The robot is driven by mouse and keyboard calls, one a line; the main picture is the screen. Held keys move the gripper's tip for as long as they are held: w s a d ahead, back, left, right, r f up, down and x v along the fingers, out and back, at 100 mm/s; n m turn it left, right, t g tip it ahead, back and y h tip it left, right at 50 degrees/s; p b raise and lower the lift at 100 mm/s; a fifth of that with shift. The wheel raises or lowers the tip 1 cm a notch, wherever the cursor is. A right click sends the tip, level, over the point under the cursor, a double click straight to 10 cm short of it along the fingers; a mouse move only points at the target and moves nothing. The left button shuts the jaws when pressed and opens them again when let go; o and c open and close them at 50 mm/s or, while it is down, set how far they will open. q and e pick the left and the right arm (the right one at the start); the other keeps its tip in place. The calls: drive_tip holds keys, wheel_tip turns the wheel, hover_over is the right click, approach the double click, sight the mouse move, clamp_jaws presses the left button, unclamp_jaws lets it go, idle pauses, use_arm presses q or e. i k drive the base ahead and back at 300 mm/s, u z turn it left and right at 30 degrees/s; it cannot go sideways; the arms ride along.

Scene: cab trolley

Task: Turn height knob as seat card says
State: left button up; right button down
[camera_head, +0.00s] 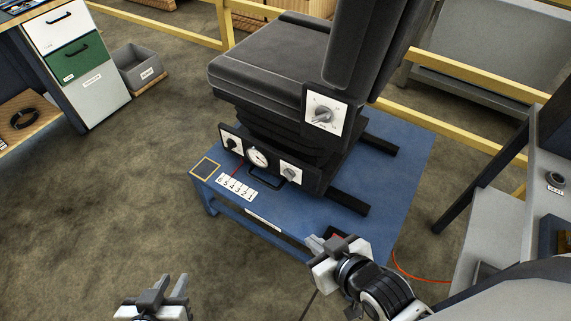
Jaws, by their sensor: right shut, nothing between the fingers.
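A black seat (270,62) stands on a blue platform (405,165). A white plate on its side carries a grey knob (323,114) with a dial scale too small to read. The black base has a dark knob (232,145) at left, a round gauge (258,157) and a grey knob (290,174) at right. I cannot tell which is the height knob or make out a readable seat card. My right gripper (318,243) is shut and empty near the platform's front edge, apart from the knobs. My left gripper (169,283) is low over the floor, away from the seat; its jaw gap is unclear.
A numbered white strip (237,187) and a yellow-outlined square (205,168) lie on the platform. A drawer cabinet (95,95) and grey bin (139,68) stand at left. Yellow rails (450,69) run behind. A grey bench (500,225) is at right. Floor at left is clear.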

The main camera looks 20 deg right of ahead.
sight(288, 173)
drive_tip(key=z, duration=4.2)
drive_tip(key=k, duration=2.75)
drive_tip(key=u, duration=1.9)
